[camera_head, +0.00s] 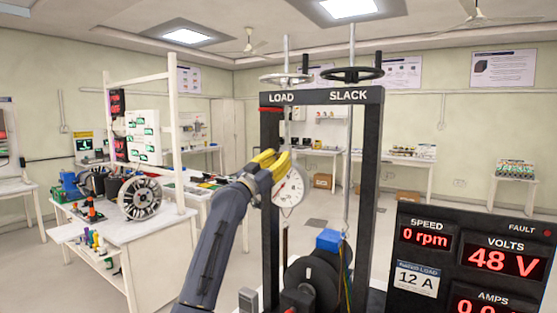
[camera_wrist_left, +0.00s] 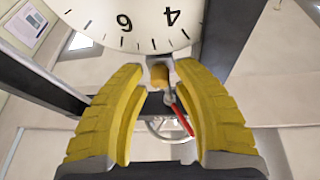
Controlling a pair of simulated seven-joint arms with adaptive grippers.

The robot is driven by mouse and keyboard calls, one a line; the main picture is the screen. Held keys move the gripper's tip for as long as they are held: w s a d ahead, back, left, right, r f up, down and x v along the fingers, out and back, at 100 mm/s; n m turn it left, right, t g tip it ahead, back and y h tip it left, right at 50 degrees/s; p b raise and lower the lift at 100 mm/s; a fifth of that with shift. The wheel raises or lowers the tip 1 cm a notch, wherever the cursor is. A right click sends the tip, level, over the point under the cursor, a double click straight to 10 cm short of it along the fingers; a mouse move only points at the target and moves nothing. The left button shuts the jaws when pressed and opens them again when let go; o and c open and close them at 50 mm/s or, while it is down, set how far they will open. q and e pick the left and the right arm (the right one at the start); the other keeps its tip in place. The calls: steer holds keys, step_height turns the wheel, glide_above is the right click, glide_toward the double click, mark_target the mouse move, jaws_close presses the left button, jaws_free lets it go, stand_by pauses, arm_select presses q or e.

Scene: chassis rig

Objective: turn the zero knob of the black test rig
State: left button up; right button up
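The black test rig (camera_head: 371,150) stands in the middle of the head view, its top bar marked LOAD and SLACK. A round white dial (camera_head: 291,188) hangs in its frame under LOAD; its numbered face also shows upside down at the top of the left wrist view (camera_wrist_left: 135,25). A small brass knob (camera_wrist_left: 160,74), apparently the zero knob, sits at the dial's rim. My left gripper (camera_head: 273,161) is at the dial with its yellow fingers open. In the left wrist view the fingertips stand on either side of the knob, with visible gaps. The knob is not distinguishable in the head view.
Two handwheels (camera_head: 286,78) (camera_head: 352,74) top the rig. A blue block (camera_head: 328,239) and dark wheel (camera_head: 312,283) are low in it. A black meter panel (camera_head: 472,262) stands at right front. A white bench (camera_head: 135,237) with equipment is at left.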

arm_select(q)
steer(key=shift+o, duration=0.2)
jaws_close()
stand_by(0.4)
